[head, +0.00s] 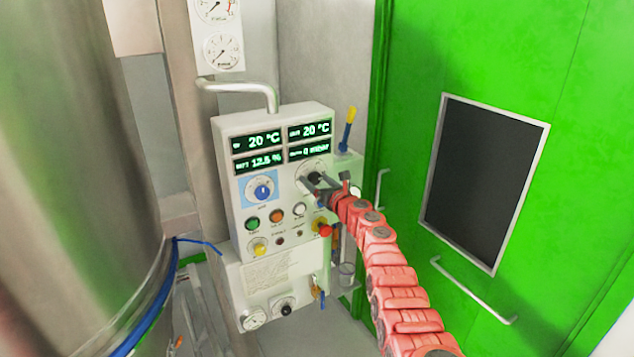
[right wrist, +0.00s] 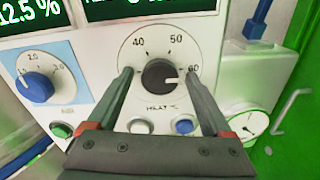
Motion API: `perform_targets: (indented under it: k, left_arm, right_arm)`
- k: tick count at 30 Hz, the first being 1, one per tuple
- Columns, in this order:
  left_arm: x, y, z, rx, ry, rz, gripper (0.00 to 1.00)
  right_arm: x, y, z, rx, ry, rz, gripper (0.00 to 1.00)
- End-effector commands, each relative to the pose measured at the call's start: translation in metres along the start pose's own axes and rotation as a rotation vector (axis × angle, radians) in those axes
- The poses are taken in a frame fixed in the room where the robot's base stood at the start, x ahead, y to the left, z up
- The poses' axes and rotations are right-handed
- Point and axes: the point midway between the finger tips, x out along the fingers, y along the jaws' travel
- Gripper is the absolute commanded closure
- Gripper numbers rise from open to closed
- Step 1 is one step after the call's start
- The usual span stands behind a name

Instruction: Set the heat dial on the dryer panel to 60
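The dryer panel (head: 240,215) is a light box with lit displays, dials and buttons. Its heat dial (right wrist: 159,75) is a round black knob on a white scale marked 40, 50 and 60. The knob's white pointer line points to the right, close to the 60 mark. My right gripper (right wrist: 160,73) is open, with one finger on each side of the knob and a visible gap on both sides. In the head view my right gripper (head: 322,187) is at the dial and partly covers it. My left gripper is not in view.
A blue dial (right wrist: 38,88) on a blue plate sits left of the heat dial. Several buttons, a yellow knob (head: 260,247) and a red knob (head: 325,230) lie below. A green door (head: 400,150) stands right, a large metal vessel (head: 70,180) left.

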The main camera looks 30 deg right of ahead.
Motion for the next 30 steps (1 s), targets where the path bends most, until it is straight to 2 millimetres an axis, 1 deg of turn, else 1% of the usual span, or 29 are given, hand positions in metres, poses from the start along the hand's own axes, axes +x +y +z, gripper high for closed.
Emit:
perform_targets:
  k: [5,11,14,17,18,21,23,25,27,29,30]
  left_arm:
    - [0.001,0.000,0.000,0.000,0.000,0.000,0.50]
    - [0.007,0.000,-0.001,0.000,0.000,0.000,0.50]
    - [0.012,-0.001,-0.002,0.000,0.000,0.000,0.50]
    - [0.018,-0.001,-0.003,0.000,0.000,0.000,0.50]
    - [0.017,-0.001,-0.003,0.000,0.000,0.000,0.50]
    - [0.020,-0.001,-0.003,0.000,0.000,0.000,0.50]
    - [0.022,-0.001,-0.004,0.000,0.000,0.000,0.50]
    - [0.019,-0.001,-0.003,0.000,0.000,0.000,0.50]
    - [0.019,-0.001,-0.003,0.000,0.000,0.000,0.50]
    - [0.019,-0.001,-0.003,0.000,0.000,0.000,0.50]
    - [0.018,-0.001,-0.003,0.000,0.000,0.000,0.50]
  right_arm:
    - [-0.001,0.000,0.001,-0.001,-0.001,0.000,0.16]
    - [-0.010,0.000,0.000,-0.007,0.003,0.005,0.16]
    - [-0.020,-0.001,-0.001,-0.003,0.005,0.004,0.16]
    - [-0.033,-0.003,0.005,0.002,-0.007,-0.006,0.16]
    - [-0.038,-0.001,0.001,0.002,-0.003,0.000,0.16]
    - [-0.053,-0.002,0.001,0.003,-0.004,-0.002,0.16]
    - [-0.062,-0.004,0.005,0.006,-0.009,-0.008,0.16]
    - [-0.071,0.001,0.000,0.003,-0.007,0.002,0.16]
    - [-0.081,0.000,0.002,0.001,-0.010,0.001,0.16]
    - [-0.091,-0.004,0.000,0.006,-0.006,-0.009,0.16]
    - [-0.095,-0.001,0.002,0.003,-0.010,-0.003,0.16]
